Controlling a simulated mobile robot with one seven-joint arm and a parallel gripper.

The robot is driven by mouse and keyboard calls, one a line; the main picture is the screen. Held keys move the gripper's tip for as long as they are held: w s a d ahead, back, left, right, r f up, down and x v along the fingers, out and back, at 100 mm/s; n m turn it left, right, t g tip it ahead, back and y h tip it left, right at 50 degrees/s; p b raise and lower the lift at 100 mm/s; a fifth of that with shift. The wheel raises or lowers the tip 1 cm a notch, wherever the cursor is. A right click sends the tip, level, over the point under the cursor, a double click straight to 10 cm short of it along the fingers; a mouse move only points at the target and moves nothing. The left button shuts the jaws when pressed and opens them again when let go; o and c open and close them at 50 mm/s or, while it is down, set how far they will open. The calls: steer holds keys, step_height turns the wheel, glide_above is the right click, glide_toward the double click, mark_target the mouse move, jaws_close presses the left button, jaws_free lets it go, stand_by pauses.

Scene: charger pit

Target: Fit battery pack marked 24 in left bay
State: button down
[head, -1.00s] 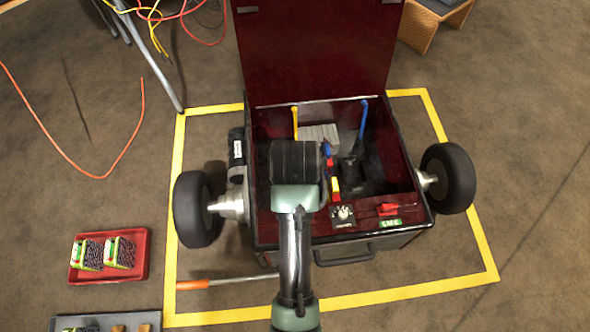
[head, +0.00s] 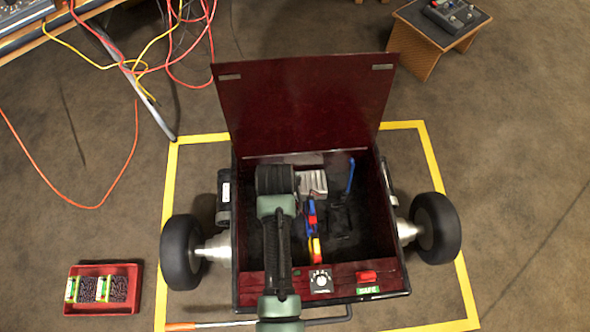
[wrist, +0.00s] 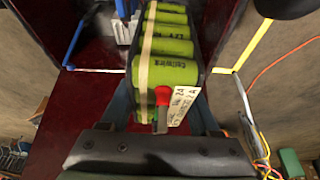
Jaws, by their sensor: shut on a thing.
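My gripper (head: 275,190) is over the left part of the open dark red box (head: 250,288). In the wrist view my gripper (wrist: 163,112) is shut on a battery pack (wrist: 172,48) of green cells with a cream band. Its pale label (wrist: 186,103) seems to read 24. I cannot tell whether the pack touches the box floor.
The box's lid (head: 300,105) stands open at the back. A blue strap (head: 350,177) and a grey ribbed block (head: 312,183) are inside. Wheels (head: 182,258) flank the box. A red tray (head: 70,307) with green packs lies left. Yellow tape (head: 170,190) surrounds the box.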

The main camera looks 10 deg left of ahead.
steer(key=shift+s+a+r+p, duration=0.1)
steer(key=shift+s+a+p, duration=0.3)
steer(key=shift+a+p, duration=0.3)
steer(key=shift+s+a+f+n, duration=0.15)
steer(key=shift+a+f+n, duration=0.15)
steer(key=shift+f, duration=0.15)
step_height(320, 180, down, 24)
steer(key=b, duration=2.4)
steer(key=shift+r, duration=0.15)
steer(key=shift+f+b, duration=0.8)
steer(key=shift+f, duration=0.6)
steer(key=shift+c, duration=0.7)
jaws_free()
steer(key=shift+d, duration=0.1)
steer(key=shift+o, duration=0.5)
steer(key=shift+s+f, duration=0.25)
steer(key=shift+s, duration=0.05)
steer(key=p+v, duration=0.9)
steer(key=v, duration=0.4)
steer(key=shift+w+r, duration=0.2)
steer(key=shift+w, duration=0.1)
